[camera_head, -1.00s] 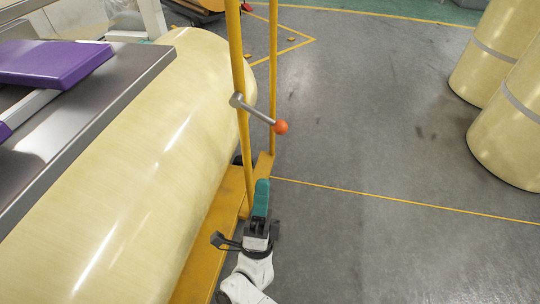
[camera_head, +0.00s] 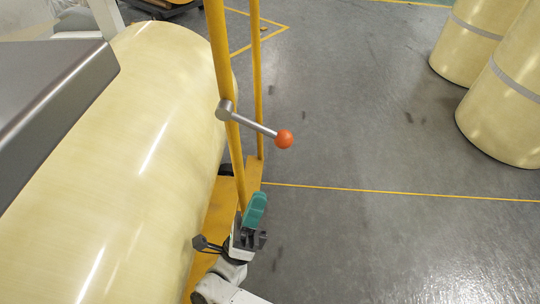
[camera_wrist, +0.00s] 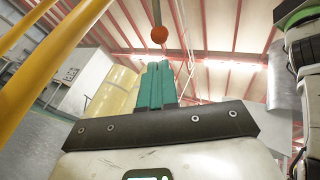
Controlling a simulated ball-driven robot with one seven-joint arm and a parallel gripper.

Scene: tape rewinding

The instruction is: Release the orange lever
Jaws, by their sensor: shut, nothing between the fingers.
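The lever is a grey metal rod with an orange ball (camera_head: 284,139) at its end. It sticks out to the right, slightly downward, from a yellow post (camera_head: 221,60). In the wrist view the orange ball (camera_wrist: 159,34) shows beyond my fingertips, with its rod rising above it. My gripper (camera_head: 256,198) has teal fingers that are shut and empty. In the head view it is below the ball and a little left of it, apart from it. The teal fingers (camera_wrist: 157,68) also show pressed together in the wrist view.
A large cream roll (camera_head: 110,170) fills the left side, beside the yellow posts and their yellow base (camera_head: 222,215). A grey metal surface (camera_head: 55,95) juts in at upper left. More cream rolls (camera_head: 505,110) stand at upper right. The grey floor (camera_head: 385,130) between is clear.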

